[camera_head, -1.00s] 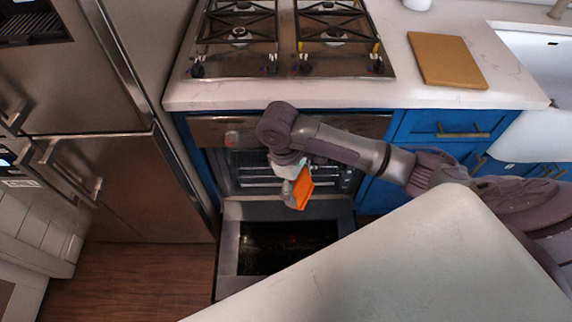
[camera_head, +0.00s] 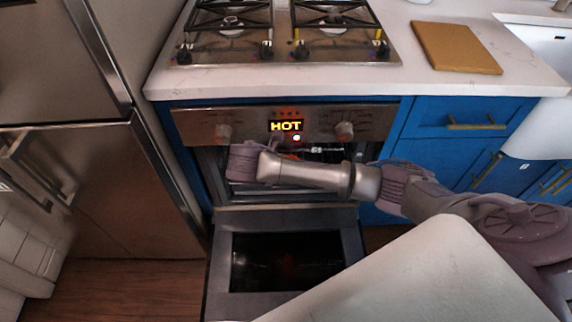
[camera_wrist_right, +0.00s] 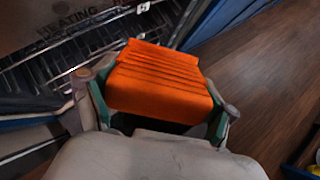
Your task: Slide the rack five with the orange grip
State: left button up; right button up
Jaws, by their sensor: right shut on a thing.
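The orange grip (camera_wrist_right: 158,82), a ribbed block, fills the middle of the right wrist view. My right gripper (camera_wrist_right: 157,98) is shut on it, one finger on each side. Wire oven racks (camera_wrist_right: 50,70) show beyond it at the upper left. I cannot tell whether the grip touches a rack or which rack is number five. In the head view my right arm reaches across the open oven (camera_head: 285,125). It hides most of the racks, and the gripper and grip are out of sight there. My left gripper is in neither view.
The oven door (camera_head: 290,220) hangs open below the cavity. The oven display reads HOT, and HEATING shows in the wrist view. A gas hob (camera_head: 280,40) and a cutting board (camera_head: 455,47) are on the counter. A steel fridge (camera_head: 110,190) stands close on the left.

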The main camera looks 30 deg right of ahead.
pick_arm(q)
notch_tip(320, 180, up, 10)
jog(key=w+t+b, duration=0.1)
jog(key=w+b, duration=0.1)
jog(key=b, duration=1.3)
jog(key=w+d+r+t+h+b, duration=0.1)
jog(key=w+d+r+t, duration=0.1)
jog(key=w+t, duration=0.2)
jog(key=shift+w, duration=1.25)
pick_arm(e)
jog(key=w+d+f+n+t+y, duration=0.1)
jog(key=w+d+f+n+t, duration=0.1)
jog(key=w, duration=0.5)
jog(key=w+d+f+n+t+y, duration=0.1)
jog(key=w+d+f+n+t, duration=0.2)
jog(key=w+f+n+t, duration=0.2)
jog(key=shift+w+d+f+n+t, duration=0.2)
jog(key=shift+w+d+n+t, duration=0.1)
jog(key=shift+w+n+t, duration=0.95)
